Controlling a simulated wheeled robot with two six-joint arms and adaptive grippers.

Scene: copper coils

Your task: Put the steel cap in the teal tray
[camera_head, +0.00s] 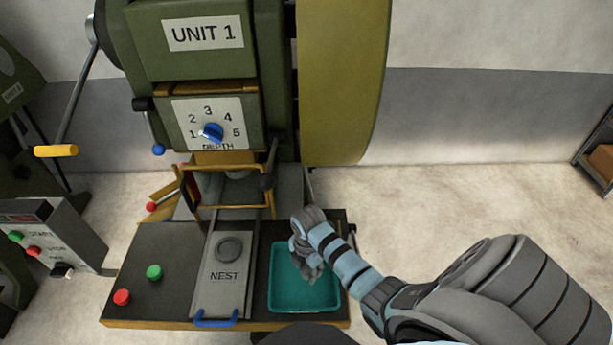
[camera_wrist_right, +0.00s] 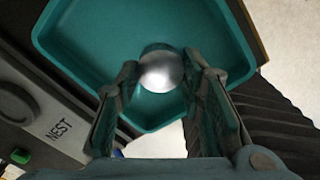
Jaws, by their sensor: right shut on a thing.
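The teal tray (camera_head: 302,296) sits on the right part of the dark press table; it also fills the upper middle of the right wrist view (camera_wrist_right: 90,40). My right gripper (camera_head: 308,264) is over the tray in the head view. In the right wrist view, the shiny round steel cap (camera_wrist_right: 161,72) lies between the two fingertips of my right gripper (camera_wrist_right: 168,80), which are shut on it. The tray floor shows behind the cap; I cannot tell whether the cap touches it. In the head view the cap is hidden by the gripper. My left gripper is not in view.
Left of the tray is the NEST slide (camera_head: 222,285) with a blue handle (camera_head: 215,318) and an empty-looking round recess. Green (camera_head: 154,272) and red (camera_head: 122,297) buttons are farther left. The green UNIT 1 press (camera_head: 205,75) stands behind. Floor is open to the right.

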